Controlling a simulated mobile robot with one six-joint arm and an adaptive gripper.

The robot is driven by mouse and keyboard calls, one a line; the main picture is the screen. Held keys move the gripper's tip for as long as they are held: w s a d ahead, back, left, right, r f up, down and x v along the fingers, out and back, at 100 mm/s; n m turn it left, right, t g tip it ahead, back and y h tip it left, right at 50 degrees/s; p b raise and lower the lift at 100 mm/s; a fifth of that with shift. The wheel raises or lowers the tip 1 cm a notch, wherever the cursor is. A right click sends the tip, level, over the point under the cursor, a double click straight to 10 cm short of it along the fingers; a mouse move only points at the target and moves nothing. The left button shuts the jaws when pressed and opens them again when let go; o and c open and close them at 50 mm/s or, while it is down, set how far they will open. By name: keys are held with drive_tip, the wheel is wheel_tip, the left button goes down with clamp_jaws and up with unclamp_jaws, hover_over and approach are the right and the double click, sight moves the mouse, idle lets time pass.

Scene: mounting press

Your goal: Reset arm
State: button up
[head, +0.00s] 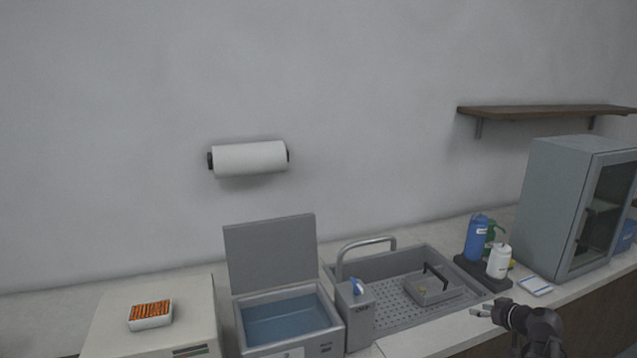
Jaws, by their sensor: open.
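My gripper (482,310) shows at the lower right in the head view, at the end of my dark arm. Its fingers point left and are apart, with nothing between them. It is over the front of the counter, in front of the sink's right part. It appears clear of the objects around it, though its height above the counter is hard to tell.
A water bath (270,225) stands with its lid up, left of a grey sink (385,312) holding a handled box (434,287). Bottles stand on a dark tray (468,266). A glass-door cabinet (565,200) is at right. An orange-filled white box (151,322) sits at left.

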drive_tip(key=a+g, duration=0.1)
drive_tip(key=a, duration=0.2)
drive_tip(key=a+f+g, duration=0.1)
drive_tip(key=a, duration=0.1)
drive_tip(key=a+f, duration=0.1)
drive_tip(key=a, duration=0.2)
drive_tip(key=shift+s+a+f+g+y+p, duration=0.15)
drive_tip(key=shift+s+a+g+y+p, duration=0.15)
drive_tip(key=shift+s+g+p, duration=0.1)
drive_tip(key=s+a+g, duration=0.1)
drive_tip(key=a, duration=0.2)
drive_tip(key=s+a+f+g, duration=0.1)
drive_tip(key=a, duration=0.1)
drive_tip(key=s+a+f+g+p, duration=0.1)
drive_tip(key=a, duration=0.2)
drive_tip(key=shift+s+a+f+m, duration=0.1)
drive_tip(key=shift+s+a+m, duration=0.15)
drive_tip(key=shift+a+m, duration=0.15)
drive_tip(key=s+a+f+m+g+h+p, duration=0.1)
drive_tip(key=s+a+m+g+h+p, duration=0.1)
drive_tip(key=s+a, duration=0.7)
drive_tip(key=shift+s+a+m+g+h, duration=0.45)
drive_tip(key=shift+s+g+h, duration=0.2)
drive_tip(key=shift+g+h, duration=0.95)
drive_tip(key=shift+d+f, duration=0.1)
